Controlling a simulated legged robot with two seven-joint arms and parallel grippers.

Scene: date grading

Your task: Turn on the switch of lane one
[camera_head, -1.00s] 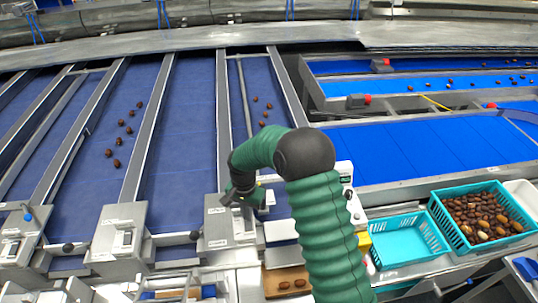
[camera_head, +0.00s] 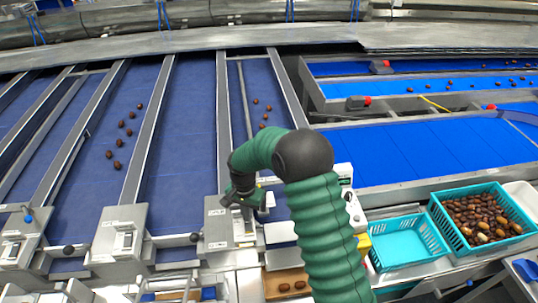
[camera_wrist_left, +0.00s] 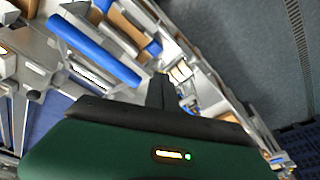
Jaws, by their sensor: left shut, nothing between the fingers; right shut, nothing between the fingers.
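My right gripper (camera_head: 243,198) is shut and empty. It is over the grey switch box (camera_head: 217,224) at the near end of a blue lane, and it hides part of the box's switch. A similar switch box (camera_head: 120,236) with a pale switch stands to the left, and another (camera_head: 18,243) stands at the far left edge. I cannot tell which box is lane one's. In the left wrist view, my left gripper (camera_wrist_left: 162,92) is shut with nothing in it, above blurred grey frames. It does not show in the head view.
Several dates lie on the blue lane belts (camera_head: 182,130). An empty turquoise crate (camera_head: 385,268) and a crate full of dates (camera_head: 437,212) stand at the right. My green right arm crosses the middle. Metal rails (camera_head: 149,130) divide the lanes.

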